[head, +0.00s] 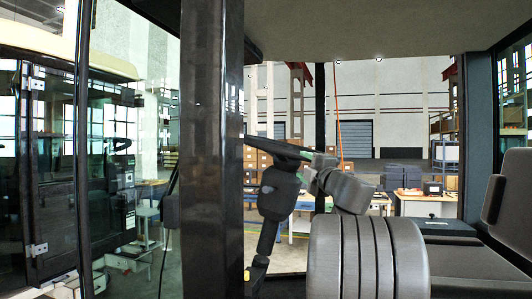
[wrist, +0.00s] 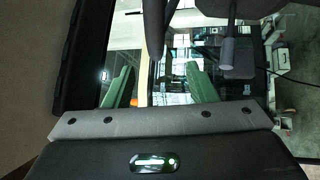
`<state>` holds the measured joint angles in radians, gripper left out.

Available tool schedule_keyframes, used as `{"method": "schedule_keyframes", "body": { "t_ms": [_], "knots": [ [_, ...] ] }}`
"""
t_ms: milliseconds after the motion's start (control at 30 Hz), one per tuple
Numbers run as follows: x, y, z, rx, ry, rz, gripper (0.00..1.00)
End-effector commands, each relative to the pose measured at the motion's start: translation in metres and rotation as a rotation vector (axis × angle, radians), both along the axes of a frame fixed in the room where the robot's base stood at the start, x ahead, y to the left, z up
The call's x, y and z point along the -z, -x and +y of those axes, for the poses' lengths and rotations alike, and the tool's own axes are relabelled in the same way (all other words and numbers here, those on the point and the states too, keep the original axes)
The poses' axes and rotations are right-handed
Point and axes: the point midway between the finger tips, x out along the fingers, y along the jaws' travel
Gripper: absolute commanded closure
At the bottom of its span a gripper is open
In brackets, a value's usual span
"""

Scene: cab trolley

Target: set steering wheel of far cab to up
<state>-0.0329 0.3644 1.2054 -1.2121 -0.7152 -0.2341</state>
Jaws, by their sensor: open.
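A dark steering wheel (head: 272,148) shows nearly edge-on in the head view, just right of the thick dark pillar, which hides its left part. Its rim slopes down to the right above a dark column (head: 268,232). My gripper (head: 307,164) is at the right end of the rim; whether it touches is unclear. In the wrist view my gripper (wrist: 160,78) has its two green fingers apart, with nothing clearly between them. A dark curved bar and a grey knob (wrist: 228,55) hang at the top there, possibly wheel parts.
A thick dark pillar (head: 212,150) stands close in front. A dark seat (head: 492,235) is at the right. Another cab with a glass door (head: 62,165) stands at the left. Tables and shelves with boxes are outside, behind the wheel.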

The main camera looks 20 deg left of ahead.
Motion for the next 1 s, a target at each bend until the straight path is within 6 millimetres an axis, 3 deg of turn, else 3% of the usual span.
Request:
{"method": "schedule_keyframes", "body": {
  "t_ms": [267,700,1000],
  "knots": [
    [-0.015,-0.011,0.020,-0.044,0.032,-0.049,0.49],
    [-0.038,-0.072,0.079,-0.043,0.029,-0.046,0.49],
    [-0.044,-0.094,0.100,-0.040,0.030,-0.047,0.49]
  ]
}}
